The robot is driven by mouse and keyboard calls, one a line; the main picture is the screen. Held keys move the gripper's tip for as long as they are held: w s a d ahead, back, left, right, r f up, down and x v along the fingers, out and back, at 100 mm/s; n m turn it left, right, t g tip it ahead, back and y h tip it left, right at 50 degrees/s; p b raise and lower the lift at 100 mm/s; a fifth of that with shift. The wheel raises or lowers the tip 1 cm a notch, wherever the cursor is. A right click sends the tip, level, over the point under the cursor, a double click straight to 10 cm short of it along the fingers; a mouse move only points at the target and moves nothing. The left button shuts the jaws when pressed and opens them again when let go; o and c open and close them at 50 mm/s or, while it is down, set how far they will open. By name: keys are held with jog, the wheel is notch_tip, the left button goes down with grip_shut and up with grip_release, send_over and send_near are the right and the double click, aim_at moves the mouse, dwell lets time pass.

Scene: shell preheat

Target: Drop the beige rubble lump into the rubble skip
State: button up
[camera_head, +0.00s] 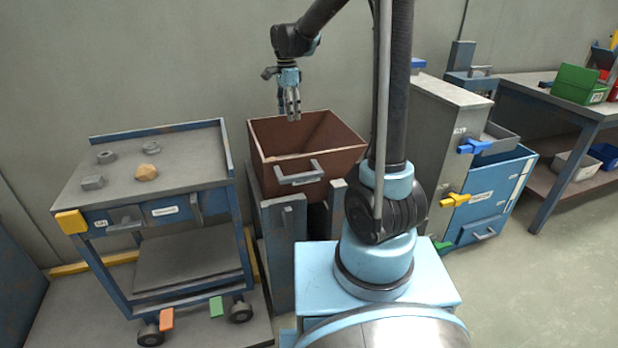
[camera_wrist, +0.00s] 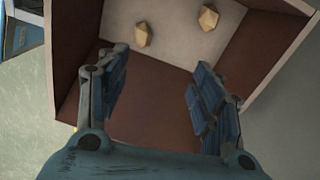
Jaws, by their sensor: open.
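The rubble skip (camera_head: 340,166) is a reddish-brown open box with a grey handle on its front. My gripper (camera_head: 291,112) hangs over the skip, pointing down. In the wrist view my gripper's fingers (camera_wrist: 160,98) are spread, with nothing between them. That view looks down into the skip (camera_wrist: 160,85), where one beige lump (camera_wrist: 143,34) and another beige lump (camera_wrist: 208,18) show against a pale inner surface, apart from the fingers. A further beige-orange lump (camera_head: 146,172) lies on the cart top at the left. The inside of the skip is mostly hidden in the head view.
The blue-framed cart (camera_head: 190,150) also carries several grey pieces, including a ring-shaped one (camera_head: 106,157). A grey cabinet (camera_head: 445,120) with coloured handles stands right of my arm. A workbench (camera_head: 545,108) with a green bin (camera_head: 578,85) is farther right. Floor is clear at lower right.

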notch_tip(320, 180, up, 6)
jog(key=shift+w, duration=0.2)
jog(key=shift+a, duration=0.1)
jog(key=s+d+f+n+t, duration=0.15)
jog(key=s+d+n, duration=0.45)
jog(key=s+d, duration=0.95)
jog(key=s+d+f+n, duration=0.2)
jog(key=s+f+n, duration=0.1)
jog(key=s+f, duration=0.3)
jog(key=s+d+f+n+t, duration=0.1)
jog(key=s+d+f+n, duration=0.2)
jog(key=s+f, duration=0.4)
jog(key=s+n, duration=0.1)
jog(key=s, duration=0.3)
jog(key=shift+s+d+n, duration=0.2)
jog(key=shift+d+n, duration=0.1)
jog(key=shift+t, duration=0.25)
jog(key=shift+w+f, duration=0.15)
jog(key=shift+w, duration=0.3)
